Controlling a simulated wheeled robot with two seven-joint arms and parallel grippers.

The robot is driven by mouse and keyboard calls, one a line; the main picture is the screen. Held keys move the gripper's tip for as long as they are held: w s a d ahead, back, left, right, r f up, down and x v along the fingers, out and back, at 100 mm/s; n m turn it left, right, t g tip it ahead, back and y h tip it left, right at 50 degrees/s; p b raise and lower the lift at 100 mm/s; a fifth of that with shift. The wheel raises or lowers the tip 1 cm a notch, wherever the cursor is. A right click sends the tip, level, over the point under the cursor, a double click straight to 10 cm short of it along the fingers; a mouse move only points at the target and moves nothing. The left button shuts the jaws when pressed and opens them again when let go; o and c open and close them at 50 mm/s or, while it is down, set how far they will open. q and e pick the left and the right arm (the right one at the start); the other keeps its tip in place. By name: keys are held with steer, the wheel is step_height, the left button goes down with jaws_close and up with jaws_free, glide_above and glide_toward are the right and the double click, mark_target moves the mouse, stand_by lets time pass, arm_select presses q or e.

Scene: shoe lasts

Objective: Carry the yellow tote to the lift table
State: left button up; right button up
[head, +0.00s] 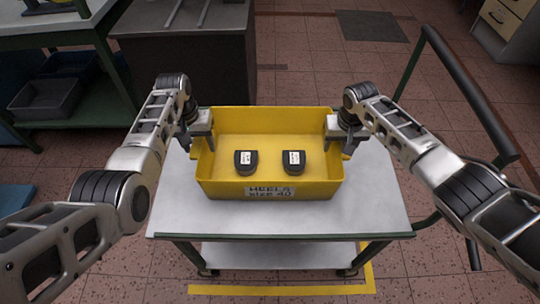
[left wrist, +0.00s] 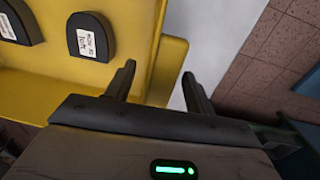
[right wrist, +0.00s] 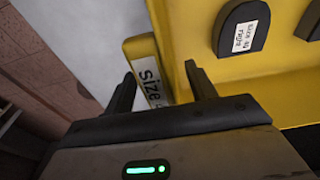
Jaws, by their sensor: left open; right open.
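The yellow tote (head: 270,119) sits on a pale-topped table (head: 375,205) with a lower shelf. Its front label reads "HEELS size 40". Two dark heel pieces, one left (head: 246,162) and one right (head: 293,162), lie apart inside it. My left gripper (head: 205,140) is open at the tote's left side; in the left wrist view its fingers (left wrist: 160,85) stand either side of the yellow side wall (left wrist: 168,65). My right gripper (head: 345,143) is open at the right side, its fingers (right wrist: 160,85) either side of the wall. I cannot tell if the fingers touch it.
A black rail (head: 455,80) runs along the table's right. Yellow tape (head: 300,289) marks the tiled floor in front.

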arm_select(q)
jaws_close()
arm_select(e)
jaws_close()
steer(key=shift+r, duration=0.1)
